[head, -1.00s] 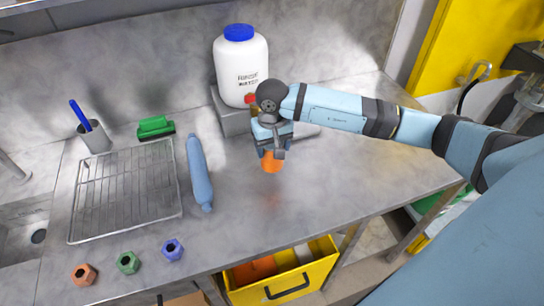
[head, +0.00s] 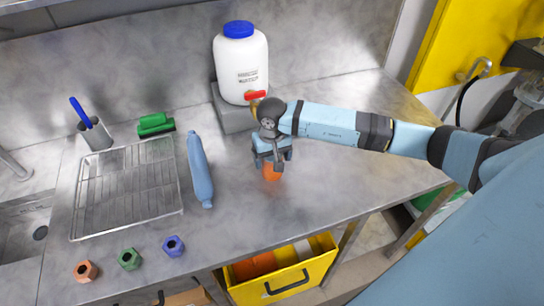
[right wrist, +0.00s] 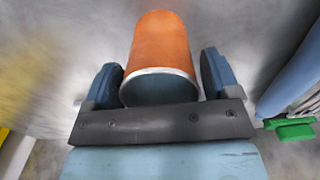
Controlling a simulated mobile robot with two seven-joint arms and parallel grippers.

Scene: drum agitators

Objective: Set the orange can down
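The orange can (head: 272,172) is upright on the bare metal bench, just right of the blue rolling-pin-like cylinder, its base seemingly on the surface. My right gripper (head: 272,160) points down over it from above and hides its top. In the right wrist view the can (right wrist: 160,50) shows its open, pale-rimmed end toward me. The right gripper's two blue fingers (right wrist: 162,80) stand either side of it, with narrow gaps beside its wall; they look open around it. My left gripper is not in view.
A white jug (head: 240,65) with a blue lid and red tap stands on a grey block behind. A wire rack (head: 128,190), blue cylinder (head: 200,170), green brush (head: 155,124) and several coloured nuts lie left. A yellow bin (head: 300,275) sits below the front edge. Bench right of the can is clear.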

